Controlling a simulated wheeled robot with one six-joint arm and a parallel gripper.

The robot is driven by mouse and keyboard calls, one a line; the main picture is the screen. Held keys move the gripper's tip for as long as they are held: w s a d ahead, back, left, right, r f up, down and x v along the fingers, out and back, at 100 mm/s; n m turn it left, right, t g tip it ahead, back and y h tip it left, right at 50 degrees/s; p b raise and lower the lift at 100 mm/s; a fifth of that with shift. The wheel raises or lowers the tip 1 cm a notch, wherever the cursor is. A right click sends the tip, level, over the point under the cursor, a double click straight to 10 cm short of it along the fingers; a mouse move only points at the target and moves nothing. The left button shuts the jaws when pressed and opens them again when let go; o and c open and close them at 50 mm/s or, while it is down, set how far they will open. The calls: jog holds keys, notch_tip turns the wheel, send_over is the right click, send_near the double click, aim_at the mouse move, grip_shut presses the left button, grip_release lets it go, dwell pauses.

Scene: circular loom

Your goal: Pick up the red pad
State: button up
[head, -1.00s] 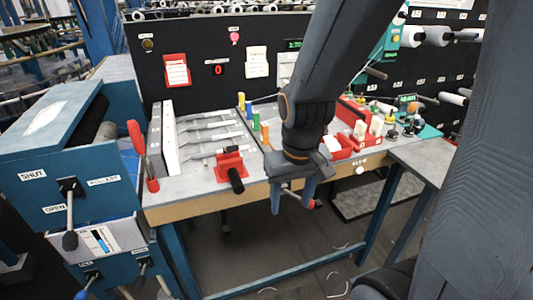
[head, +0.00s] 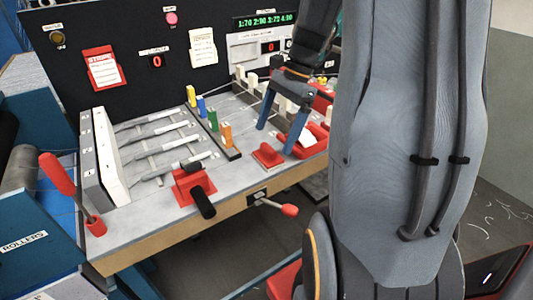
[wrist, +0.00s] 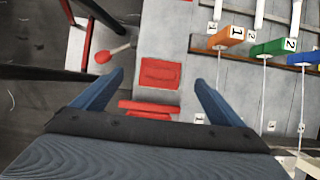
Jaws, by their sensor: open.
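The red pad (head: 267,155) lies on the grey worktop near its front edge, with a raised part on top. In the wrist view the red pad (wrist: 160,73) lies between the two fingertips as seen from above. My gripper (head: 276,141) is open and empty, pointing down over the pad. Its blue fingers also show in the wrist view (wrist: 159,77), one on each side of the pad with a gap. I cannot tell exactly how high the fingertips are above the worktop.
A red tray (head: 318,142) with white contents stands right of the pad. Orange (head: 225,134) and green blocks stand in a row behind. A red clamp with a black handle (head: 202,203) is at left. A red-knobbed lever (head: 289,210) juts from the front edge.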

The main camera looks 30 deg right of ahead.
aim_at(269, 146)
jog(key=shift+p+x, duration=0.85)
jog(key=shift+x, duration=2.1)
jog(key=shift+w, duration=0.1)
jog(key=c, duration=1.2)
notch_tip(269, 146, up, 10)
jog(key=shift+b, duration=0.95)
